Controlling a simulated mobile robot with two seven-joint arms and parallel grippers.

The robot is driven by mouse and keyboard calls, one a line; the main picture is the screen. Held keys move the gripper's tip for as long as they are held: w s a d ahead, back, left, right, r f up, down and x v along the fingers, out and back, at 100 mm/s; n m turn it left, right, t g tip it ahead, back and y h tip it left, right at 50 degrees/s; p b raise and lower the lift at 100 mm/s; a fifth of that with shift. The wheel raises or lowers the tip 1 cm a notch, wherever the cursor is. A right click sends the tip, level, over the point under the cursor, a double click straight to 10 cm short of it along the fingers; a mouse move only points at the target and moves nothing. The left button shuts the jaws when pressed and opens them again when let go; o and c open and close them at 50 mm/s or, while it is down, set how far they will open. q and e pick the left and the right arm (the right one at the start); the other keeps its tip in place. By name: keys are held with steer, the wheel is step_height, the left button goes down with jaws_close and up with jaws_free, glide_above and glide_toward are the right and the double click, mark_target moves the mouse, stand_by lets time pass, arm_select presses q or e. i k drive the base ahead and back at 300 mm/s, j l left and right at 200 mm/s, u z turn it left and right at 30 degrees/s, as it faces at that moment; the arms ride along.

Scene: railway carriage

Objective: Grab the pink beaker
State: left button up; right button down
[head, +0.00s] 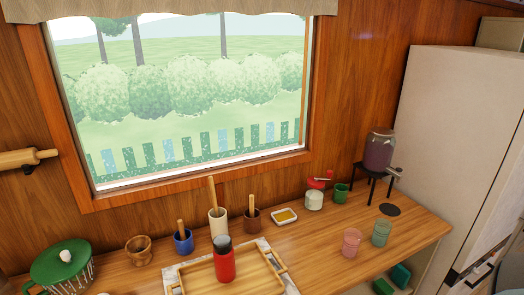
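A pink beaker (351,242) stands upright on the wooden counter (320,270), right of the middle in the head view. It is ribbed and stands just left of a green ribbed beaker (381,233), with a small gap between them. Nothing covers it. Neither of my grippers shows in the head view.
A wooden tray (200,280) with a red bottle (224,262) is left of the beaker. Behind are a white pot (314,200), a green cup (341,193) and a drink dispenser (379,150) on a black stand. A fridge (450,150) borders the right.

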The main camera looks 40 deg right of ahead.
mark_target(353, 237)
steer(key=z, duration=1.9)
